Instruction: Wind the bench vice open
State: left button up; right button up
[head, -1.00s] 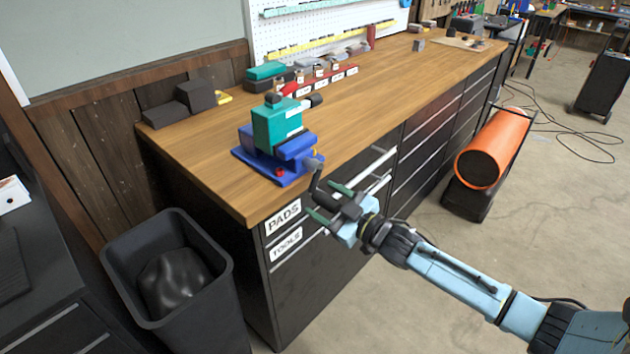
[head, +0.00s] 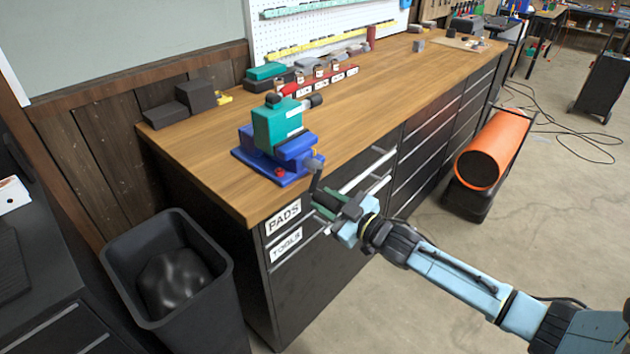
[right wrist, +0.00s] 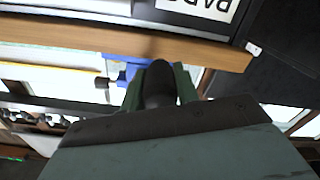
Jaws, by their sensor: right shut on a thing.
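The bench vice, with a teal upper body (head: 277,124) and a blue base (head: 262,166), stands at the near corner of the wooden bench. Its crank (head: 315,178) hangs from the front, beyond the bench edge. My right gripper (head: 325,203) is shut on the dark crank handle, in front of the drawers. In the right wrist view the dark handle (right wrist: 159,84) sits between the green fingers, with a blue part of the vice (right wrist: 122,70) behind. The gap between the vice jaws is not clear to see. My left gripper is not in view.
Dark blocks (head: 195,95) and a red rack (head: 320,80) stand farther back. A black bin (head: 170,280) stands at the lower left. An orange cylinder (head: 490,148) lies to the right of the drawers.

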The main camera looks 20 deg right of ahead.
jog(key=d, duration=0.1)
jog(key=w+d, duration=0.1)
jog(key=d+b, duration=0.1)
jog(key=shift+w+d+f, duration=0.25)
jog(key=shift+f, duration=0.05)
jog(key=shift+d, duration=0.1)
jog(key=d+r, duration=0.1)
jog(key=w+d, duration=0.1)
jog(key=shift+w+d+r, duration=0.1)
jog(key=shift+d+r, duration=0.25)
jog(key=r+p, duration=0.1)
jog(key=d+r+p, duration=0.1)
jog(key=r+p, duration=0.1)
jog(key=shift+w+d+r, duration=0.15)
jog(key=shift+w+d, duration=0.1)
jog(key=shift+w, duration=0.05)
